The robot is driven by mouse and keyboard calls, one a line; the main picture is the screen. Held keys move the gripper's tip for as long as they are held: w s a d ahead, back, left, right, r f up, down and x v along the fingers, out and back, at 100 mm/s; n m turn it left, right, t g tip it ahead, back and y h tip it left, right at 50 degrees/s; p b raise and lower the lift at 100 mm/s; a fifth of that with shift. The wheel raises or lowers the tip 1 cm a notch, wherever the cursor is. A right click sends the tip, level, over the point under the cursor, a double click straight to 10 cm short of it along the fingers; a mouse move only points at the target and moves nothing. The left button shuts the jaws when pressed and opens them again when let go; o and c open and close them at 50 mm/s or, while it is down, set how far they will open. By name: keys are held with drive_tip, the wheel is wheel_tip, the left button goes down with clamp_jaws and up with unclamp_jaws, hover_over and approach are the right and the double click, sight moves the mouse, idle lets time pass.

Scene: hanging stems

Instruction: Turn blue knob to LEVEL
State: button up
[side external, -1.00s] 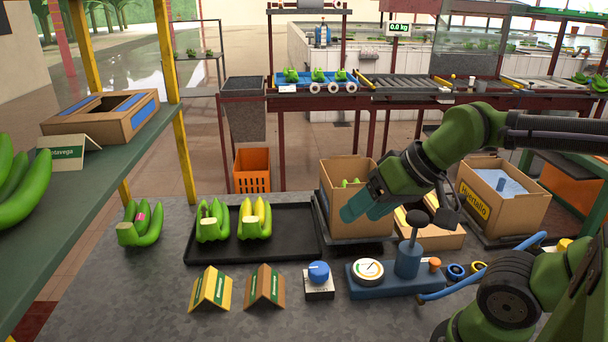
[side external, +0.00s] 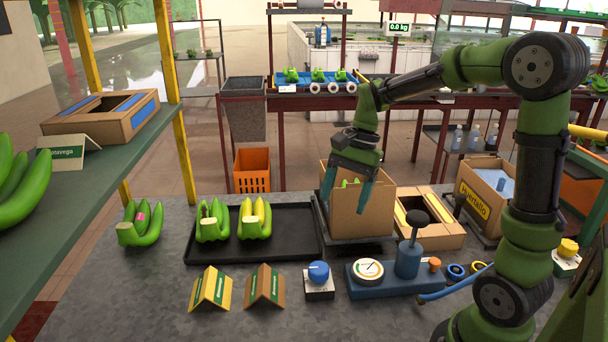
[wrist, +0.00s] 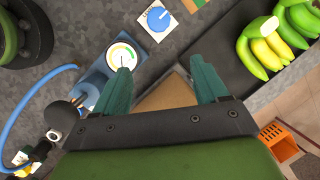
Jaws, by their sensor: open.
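The blue knob (side external: 319,272) sits on a small pale square base on the grey table, in front of the black tray. It also shows in the wrist view at the top (wrist: 159,18), with a white pointer line on it. I cannot read the marks on its base. My gripper (side external: 345,205) points down over the cardboard box behind the knob, with its teal fingers apart. In the wrist view the fingers (wrist: 165,88) are spread and nothing is between them but the box below. The gripper is apart from the knob.
A blue pump unit (side external: 380,280) with a round gauge and black-topped lever stands right of the knob. Two folded cards (side external: 211,289) stand to its left. Behind are a black tray (side external: 290,247) with banana bunches and a cardboard box (side external: 361,213). The table front is clear.

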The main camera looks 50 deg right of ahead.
drive_tip(key=m, duration=0.2)
approach(320, 266)
drive_tip(key=shift+m+g+y, duration=0.3)
drive_tip(key=shift+y, duration=0.1)
drive_tip(key=x, duration=0.9)
drive_tip(key=shift+w+d+f, duration=0.2)
drive_tip(key=shift+f, duration=0.05)
drive_tip(key=c, duration=1)
drive_tip(key=shift+c, duration=0.2)
